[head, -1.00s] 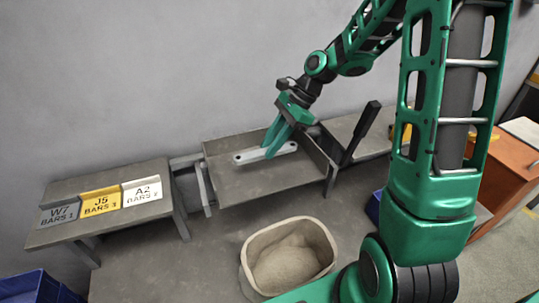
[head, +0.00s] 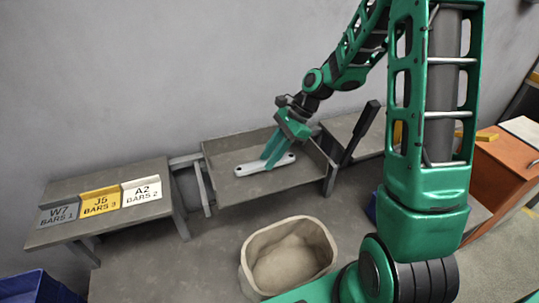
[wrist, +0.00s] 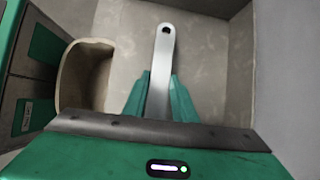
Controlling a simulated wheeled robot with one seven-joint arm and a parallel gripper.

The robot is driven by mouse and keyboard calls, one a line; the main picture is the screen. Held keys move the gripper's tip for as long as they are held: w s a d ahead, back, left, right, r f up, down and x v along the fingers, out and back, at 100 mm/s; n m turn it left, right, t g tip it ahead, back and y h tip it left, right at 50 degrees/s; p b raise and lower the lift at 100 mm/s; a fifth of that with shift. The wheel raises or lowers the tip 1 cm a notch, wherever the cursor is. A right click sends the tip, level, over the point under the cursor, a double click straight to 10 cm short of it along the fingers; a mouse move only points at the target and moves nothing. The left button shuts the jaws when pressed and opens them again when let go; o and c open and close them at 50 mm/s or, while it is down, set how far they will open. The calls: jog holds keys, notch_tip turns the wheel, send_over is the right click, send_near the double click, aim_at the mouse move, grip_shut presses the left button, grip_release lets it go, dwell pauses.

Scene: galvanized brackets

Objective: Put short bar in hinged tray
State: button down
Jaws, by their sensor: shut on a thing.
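The short bar (head: 250,168) is pale metal with rounded ends and a hole near its end. My gripper (head: 272,163) is shut on it near its right part, over the floor of the hinged tray (head: 228,184). In the wrist view the bar (wrist: 162,70) stands between the two green fingers (wrist: 160,98), its far end pointing away from me. The tray is a grey, low-walled tray with a black upright handle (head: 360,132) at its right. I cannot tell whether the bar touches the tray floor.
A beige bin (head: 258,243) stands in front of the tray. A grey side table (head: 100,220) at left carries labelled plates W7, J5 and A2 (head: 142,190). A blue crate (head: 40,288) is at lower left.

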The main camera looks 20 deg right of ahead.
jog(key=shift+f, duration=0.2)
jog(key=c, duration=1.5)
grip_release()
jog(key=shift+o, duration=0.2)
jog(key=shift+r, duration=0.1)
jog(key=shift+r, duration=0.3)
jog(key=v, duration=1.2)
jog(key=s+d+n+h, duration=0.3)
jog(key=s+d+n, duration=0.2)
jog(key=s, duration=0.9)
jog(key=s+d+r+n+h, duration=0.1)
jog(key=s+d+n+h, duration=0.2)
jog(key=s, duration=1.1)
jog(key=d+n, duration=0.3)
jog(key=shift+s+n, duration=0.2)
jog(key=shift+n, duration=0.1)
jog(key=shift+r, duration=0.1)
